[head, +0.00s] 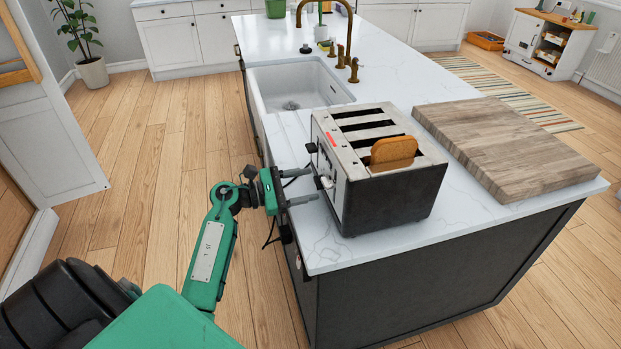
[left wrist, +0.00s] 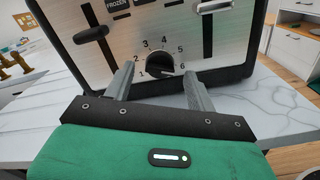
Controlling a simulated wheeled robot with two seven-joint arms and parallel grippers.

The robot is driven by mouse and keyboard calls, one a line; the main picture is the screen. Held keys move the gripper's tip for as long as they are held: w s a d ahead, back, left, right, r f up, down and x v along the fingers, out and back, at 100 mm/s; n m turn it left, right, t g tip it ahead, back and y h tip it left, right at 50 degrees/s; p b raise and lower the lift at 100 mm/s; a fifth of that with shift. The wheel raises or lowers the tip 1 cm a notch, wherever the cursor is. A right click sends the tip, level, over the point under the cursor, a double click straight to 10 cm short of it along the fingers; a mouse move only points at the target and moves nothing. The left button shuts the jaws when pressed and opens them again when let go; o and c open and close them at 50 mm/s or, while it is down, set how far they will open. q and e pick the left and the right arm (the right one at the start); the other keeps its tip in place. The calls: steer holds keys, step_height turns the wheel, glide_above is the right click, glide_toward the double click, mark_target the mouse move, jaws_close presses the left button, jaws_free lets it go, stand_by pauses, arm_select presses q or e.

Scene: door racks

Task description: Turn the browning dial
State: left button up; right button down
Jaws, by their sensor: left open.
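The toaster (head: 388,202) stands on the white counter, with a slice of bread (head: 393,151) showing in one slot. Its brushed metal front faces my left gripper (head: 308,186). In the left wrist view the browning dial (left wrist: 160,61) is a black round knob low on that front, with numbers 1 to 6 around it. My left gripper also shows there (left wrist: 158,74), open and empty, its fingers pointing at the front, one to each side of the dial. I see a gap between each finger and the knob. The exact pointer setting is hard to read. My right gripper is out of view.
A wooden board (head: 505,148) lies right of the toaster. A sink (head: 296,87) with brass taps is behind it. The counter edge runs below my left gripper.

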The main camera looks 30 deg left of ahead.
arm_select(q)
steer(key=shift+x, duration=0.9)
steer(key=shift+c, duration=0.5)
steer(key=c, duration=0.9)
steer(key=shift+f, duration=0.1)
